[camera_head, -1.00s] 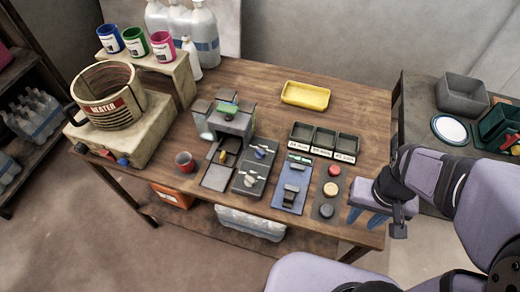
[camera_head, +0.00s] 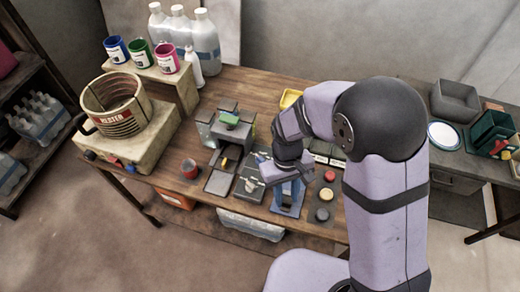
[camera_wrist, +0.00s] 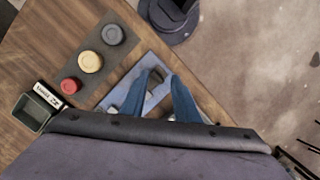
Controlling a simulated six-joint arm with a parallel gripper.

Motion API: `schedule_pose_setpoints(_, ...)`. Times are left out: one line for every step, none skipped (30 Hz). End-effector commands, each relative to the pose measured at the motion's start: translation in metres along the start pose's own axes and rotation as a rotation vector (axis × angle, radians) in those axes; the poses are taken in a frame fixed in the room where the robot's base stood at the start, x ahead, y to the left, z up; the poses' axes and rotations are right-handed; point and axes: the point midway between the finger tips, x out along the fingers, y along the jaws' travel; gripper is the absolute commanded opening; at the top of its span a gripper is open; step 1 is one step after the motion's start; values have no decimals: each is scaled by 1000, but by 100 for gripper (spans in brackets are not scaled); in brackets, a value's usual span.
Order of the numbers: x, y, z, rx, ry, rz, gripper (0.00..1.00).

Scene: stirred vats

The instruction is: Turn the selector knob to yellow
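My arm covers the right part of this panel. My gripper (camera_wrist: 165,78) shows in the wrist view as two blue fingers, apart and with nothing held between them. It is over the blue panel (camera_wrist: 150,58), to the right of the dark panel in the head view. Its fingertips are hard to tell from the blue panel there.
Red (camera_head: 329,176), yellow (camera_head: 326,194) and dark (camera_head: 322,214) buttons sit right of the blue panel. A heater (camera_head: 115,105) and bottles are at the left.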

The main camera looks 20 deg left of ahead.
Motion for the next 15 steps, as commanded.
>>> schedule_pose_setpoints(-4,-8,-21,-37,15,5,28)
schedule_pose_setpoints(-6,-13,-34,-57,25,8,28)
schedule_pose_setpoints(-9,-17,-50,-81,43,10,28)
schedule_pose_setpoints(-12,-18,-63,-95,58,11,28)
schedule_pose_setpoints(-16,-19,-75,-108,74,11,28)
schedule_pose_setpoints(-23,-19,-91,-124,99,13,28)
schedule_pose_setpoints(-30,-19,-103,-138,119,14,28)
schedule_pose_setpoints(-39,-19,-114,-152,139,16,28)
schedule_pose_setpoints(-52,-20,-128,-173,172,19,28)
schedule_pose_setpoints(-63,-20,-137,-188,193,21,28)
schedule_pose_setpoints(-72,-20,-145,-206,211,25,28)
schedule_pose_setpoints(-83,-21,-153,-230,231,29,28)
schedule_pose_setpoints(-90,-21,-157,-251,239,32,28)
schedule_pose_setpoints(-94,-21,-159,-280,239,35,28)
schedule_pose_setpoints(-91,-20,-153,-314,216,37,28)
